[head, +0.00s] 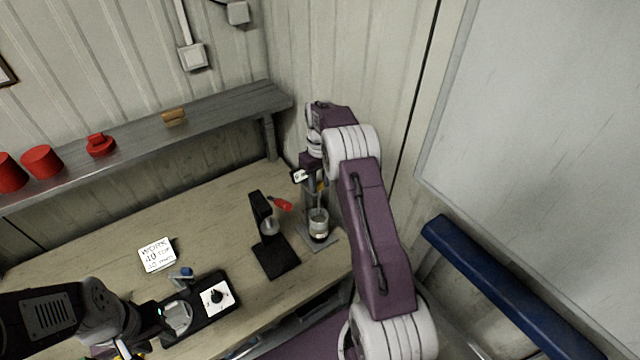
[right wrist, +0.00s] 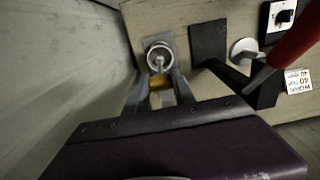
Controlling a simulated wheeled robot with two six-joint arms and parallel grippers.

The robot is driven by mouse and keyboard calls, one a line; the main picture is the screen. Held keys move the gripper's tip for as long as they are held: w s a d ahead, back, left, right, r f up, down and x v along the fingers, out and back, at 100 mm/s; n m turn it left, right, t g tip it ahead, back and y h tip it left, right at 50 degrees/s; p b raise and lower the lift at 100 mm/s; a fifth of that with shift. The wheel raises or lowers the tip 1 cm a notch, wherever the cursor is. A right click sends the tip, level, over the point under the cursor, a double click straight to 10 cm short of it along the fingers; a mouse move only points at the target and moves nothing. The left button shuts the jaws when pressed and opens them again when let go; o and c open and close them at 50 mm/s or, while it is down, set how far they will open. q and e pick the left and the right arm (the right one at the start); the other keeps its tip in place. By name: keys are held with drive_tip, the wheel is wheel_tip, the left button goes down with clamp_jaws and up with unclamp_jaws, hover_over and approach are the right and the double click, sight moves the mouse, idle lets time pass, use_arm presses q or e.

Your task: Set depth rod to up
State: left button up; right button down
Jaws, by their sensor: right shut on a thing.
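The depth rod (head: 319,201) stands as a thin pale rod above and in a clear cylinder (head: 318,226) on a grey plate at the bench's far right. The rod's top with a yellow part (right wrist: 160,84) shows between the fingers of my right gripper (right wrist: 158,92) in the right wrist view. That gripper is shut on the rod, above the cylinder; my arm hides part of it in the head view. The rod's lower end seems to be inside the cylinder (right wrist: 159,56). My left gripper (head: 150,332) is at the lower left beside a black device; its fingers are unclear.
A black stand (head: 278,257) with a red handle (head: 281,204) is just left of the cylinder. A black device with a dial (head: 216,296) and a white note (head: 156,254) lie further left. A shelf (head: 220,112) runs behind; a wall is close on the right.

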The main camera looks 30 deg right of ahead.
drive_tip(key=c, duration=1)
unclamp_jaws()
drive_tip(key=shift+w+r, duration=0.2)
drive_tip(key=shift+r, duration=0.05)
drive_tip(key=shift+c, duration=0.2)
drive_tip(key=shift+f, duration=0.1)
wheel_tip(320, 180, up, 9)
drive_tip(key=b, duration=0.2)
